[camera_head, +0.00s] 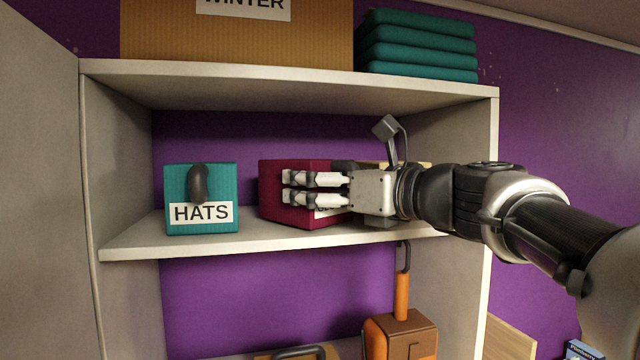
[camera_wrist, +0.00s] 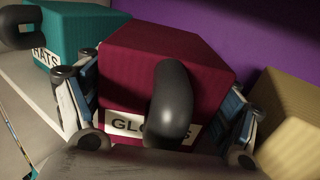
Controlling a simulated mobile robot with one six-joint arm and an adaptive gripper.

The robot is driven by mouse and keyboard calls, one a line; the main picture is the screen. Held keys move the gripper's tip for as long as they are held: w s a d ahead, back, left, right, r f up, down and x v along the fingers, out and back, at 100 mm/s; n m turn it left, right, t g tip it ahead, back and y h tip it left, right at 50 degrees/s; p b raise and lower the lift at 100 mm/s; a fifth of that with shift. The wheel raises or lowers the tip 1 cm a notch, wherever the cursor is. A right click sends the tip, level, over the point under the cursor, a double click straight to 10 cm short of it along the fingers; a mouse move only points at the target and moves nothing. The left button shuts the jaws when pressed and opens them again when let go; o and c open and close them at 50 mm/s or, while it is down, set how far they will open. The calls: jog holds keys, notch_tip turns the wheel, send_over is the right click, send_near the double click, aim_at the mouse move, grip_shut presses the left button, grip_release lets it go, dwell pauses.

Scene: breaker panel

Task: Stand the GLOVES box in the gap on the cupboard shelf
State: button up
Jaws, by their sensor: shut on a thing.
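The GLOVES box (camera_head: 283,190) is dark red with a white label. It is at the cupboard shelf, between the teal HATS box (camera_head: 201,180) and a tan box on the right, and looks turned at an angle to the HATS box. My gripper (camera_head: 300,189) is shut on it. In the wrist view the GLOVES box (camera_wrist: 165,75) sits between both fingers, its dark handle in front covering part of the label. Gaps show on both sides. The head view does not show clearly whether its base rests on the shelf (camera_head: 270,240).
The tan box (camera_wrist: 290,125) stands right of the GLOVES box, mostly hidden behind my gripper in the head view. A WINTER box (camera_head: 235,35) and folded teal cloths (camera_head: 417,45) are on top. An orange-handled item (camera_head: 401,330) is below. Bare shelf shows left of the GLOVES box.

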jog(key=shift+f, duration=0.25)
jog(key=o, duration=1.2)
jog(key=shift+d, duration=0.1)
